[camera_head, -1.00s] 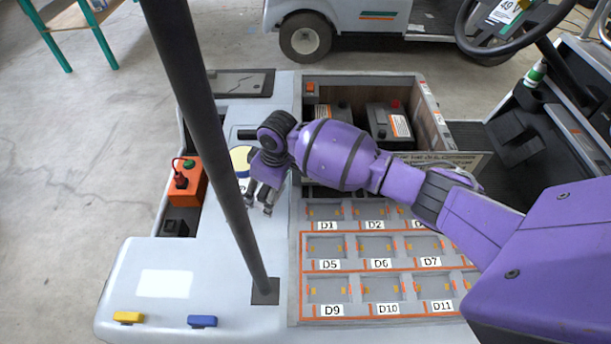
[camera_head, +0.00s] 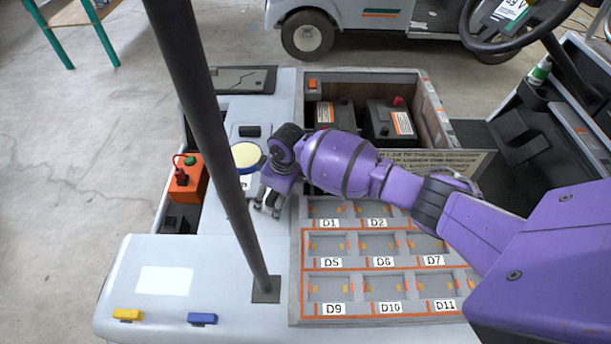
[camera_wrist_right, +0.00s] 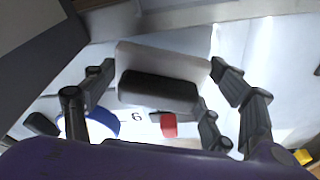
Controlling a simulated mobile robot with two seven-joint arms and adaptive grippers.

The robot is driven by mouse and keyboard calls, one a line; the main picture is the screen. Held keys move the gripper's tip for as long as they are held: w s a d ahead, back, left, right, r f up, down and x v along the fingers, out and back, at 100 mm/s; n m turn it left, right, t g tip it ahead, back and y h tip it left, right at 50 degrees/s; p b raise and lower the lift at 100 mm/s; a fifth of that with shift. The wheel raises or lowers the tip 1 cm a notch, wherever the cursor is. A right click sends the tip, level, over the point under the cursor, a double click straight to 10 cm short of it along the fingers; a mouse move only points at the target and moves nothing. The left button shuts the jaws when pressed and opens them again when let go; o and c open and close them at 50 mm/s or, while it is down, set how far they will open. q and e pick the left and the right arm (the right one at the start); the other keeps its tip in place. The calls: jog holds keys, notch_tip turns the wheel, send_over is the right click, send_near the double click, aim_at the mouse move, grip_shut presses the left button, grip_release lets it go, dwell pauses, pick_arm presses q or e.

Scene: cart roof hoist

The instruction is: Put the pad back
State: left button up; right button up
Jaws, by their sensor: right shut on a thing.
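My right gripper (camera_head: 267,208) is over the pale cart deck, just left of the numbered tray. In the right wrist view, its fingers (camera_wrist_right: 162,75) are shut on a light grey block with a black face, which looks like the pad (camera_wrist_right: 158,90). In the head view, the gripper mostly hides this block. I cannot tell whether it touches the deck. My left gripper is not in view.
A dark upright post (camera_head: 215,130) rises from the deck left of the gripper. The tray of labelled pockets (camera_head: 296,270) lies to the right. Two batteries (camera_head: 392,122) stand in an open bay behind. An orange box (camera_head: 187,180) is at the left. The front deck is mostly clear.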

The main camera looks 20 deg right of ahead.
jog(key=shift+w+a+f, duration=0.1)
jog(key=o, duration=0.7)
jog(key=shift+r, duration=0.35)
jog(key=r, duration=0.4)
jog(key=s+d+r+p, duration=0.1)
jog(key=r, duration=0.3)
jog(key=r+p, duration=0.1)
jog(key=r, duration=0.3)
jog(key=shift+s+d+r, duration=0.1)
jog(key=shift+s+d, duration=0.3)
